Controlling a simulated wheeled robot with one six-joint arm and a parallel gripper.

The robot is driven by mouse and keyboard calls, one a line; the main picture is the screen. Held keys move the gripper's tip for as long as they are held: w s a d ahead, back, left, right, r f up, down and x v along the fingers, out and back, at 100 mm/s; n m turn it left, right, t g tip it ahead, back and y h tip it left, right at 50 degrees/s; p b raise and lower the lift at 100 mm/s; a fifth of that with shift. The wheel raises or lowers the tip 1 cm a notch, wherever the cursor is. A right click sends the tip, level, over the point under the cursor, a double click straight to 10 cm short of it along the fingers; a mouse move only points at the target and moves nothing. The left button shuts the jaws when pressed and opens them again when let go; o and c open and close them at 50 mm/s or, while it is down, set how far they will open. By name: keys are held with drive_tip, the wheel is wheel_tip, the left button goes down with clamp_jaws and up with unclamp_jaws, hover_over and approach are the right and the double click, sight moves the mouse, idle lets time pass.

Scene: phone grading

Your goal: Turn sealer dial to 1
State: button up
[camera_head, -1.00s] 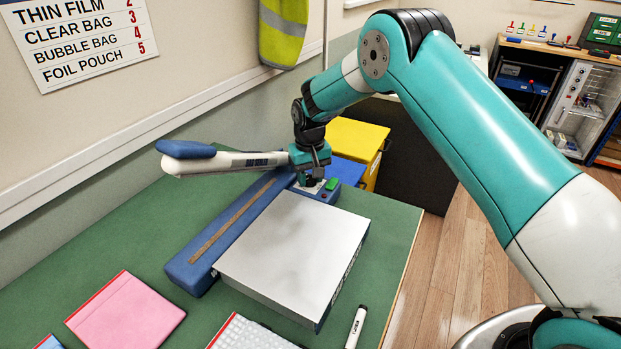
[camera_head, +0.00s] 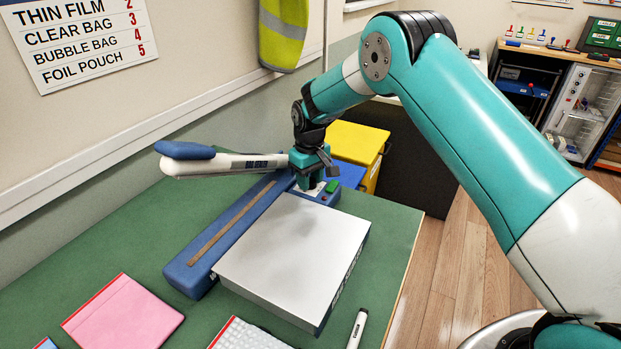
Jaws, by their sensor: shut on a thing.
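The blue bag sealer (camera_head: 190,277) stands on the green table, with its white arm (camera_head: 222,164) and blue handle (camera_head: 184,150) raised. My gripper (camera_head: 309,187) points down over the far end of the sealer, beside a green switch (camera_head: 332,187). It is shut on the sealer's dial, which the fingers hide almost wholly. The dial's pointer and numbers cannot be read from here.
A silver work plate (camera_head: 293,250) lies in front of the sealer. A pink pouch (camera_head: 123,315), a bubble bag (camera_head: 245,335) and a marker (camera_head: 357,327) lie near the front. A yellow bin (camera_head: 357,146) stands behind. A wall sign (camera_head: 80,38) lists materials with numbers.

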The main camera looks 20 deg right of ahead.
drive_tip(key=o, duration=0.9)
wheel_tip(320, 180, up, 18)
drive_tip(key=b, duration=0.2)
drive_tip(key=shift+f, duration=0.25)
drive_tip(key=s+a+r+n+y, duration=0.1)
drive_tip(key=s+a+r, duration=0.15)
drive_tip(key=s, duration=0.65)
drive_tip(key=s+a+r+n+y, duration=0.1)
drive_tip(key=s+r, duration=0.2)
drive_tip(key=s, duration=0.7)
drive_tip(key=s+f+y, duration=0.2)
drive_tip(key=s+f, duration=0.1)
drive_tip(key=s, duration=1.7)
drive_tip(key=shift+a, duration=0.45)
